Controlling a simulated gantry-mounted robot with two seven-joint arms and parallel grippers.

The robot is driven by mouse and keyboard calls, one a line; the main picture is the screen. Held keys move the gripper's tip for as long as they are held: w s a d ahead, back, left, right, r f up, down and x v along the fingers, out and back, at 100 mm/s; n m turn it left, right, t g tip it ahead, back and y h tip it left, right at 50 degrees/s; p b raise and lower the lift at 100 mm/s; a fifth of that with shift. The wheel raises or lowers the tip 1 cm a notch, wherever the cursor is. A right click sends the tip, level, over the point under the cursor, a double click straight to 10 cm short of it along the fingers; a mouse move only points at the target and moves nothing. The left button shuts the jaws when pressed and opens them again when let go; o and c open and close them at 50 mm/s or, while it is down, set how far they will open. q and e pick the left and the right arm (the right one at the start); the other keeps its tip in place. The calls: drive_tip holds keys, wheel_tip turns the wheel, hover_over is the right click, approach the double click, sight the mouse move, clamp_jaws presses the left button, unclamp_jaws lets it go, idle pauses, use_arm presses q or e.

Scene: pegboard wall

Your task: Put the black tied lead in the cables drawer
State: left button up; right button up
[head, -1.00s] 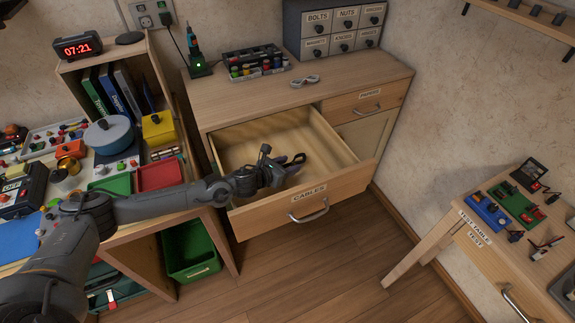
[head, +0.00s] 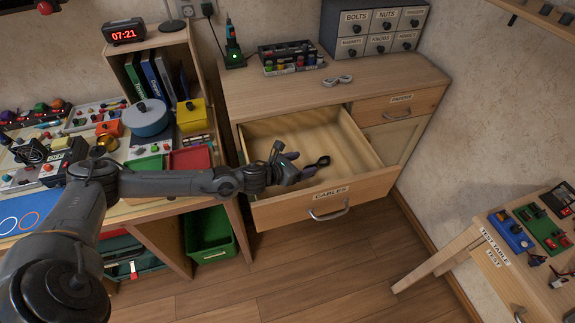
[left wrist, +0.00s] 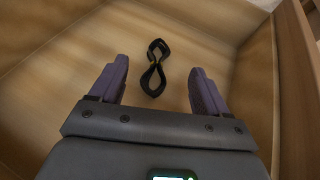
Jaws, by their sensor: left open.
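The black tied lead (head: 312,168) is inside the open cables drawer (head: 330,192). In the left wrist view the lead (left wrist: 155,64) shows as a twisted figure-eight loop over the drawer's bare wooden floor. My left gripper (head: 290,168) reaches into the drawer from the left, just left of the lead. In the left wrist view my left gripper (left wrist: 155,88) has its two purple-grey fingers wide apart, with the lead between and beyond the tips, touching neither. I cannot tell whether the lead rests flat on the floor. My right gripper is not in view.
The drawer's walls stand close around my left gripper. A pale tied lead (head: 338,80) lies on the cabinet top. The workbench at left holds a blue pot (head: 149,117) and a red tray (head: 190,158) under my arm. The test table (head: 510,240) stands at right.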

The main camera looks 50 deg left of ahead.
use_arm(q)
drive_tip(key=p+v, duration=0.1)
drive_tip(key=v, duration=0.5)
drive_tip(key=shift+s, duration=0.25)
drive_tip(key=shift+r, duration=0.15)
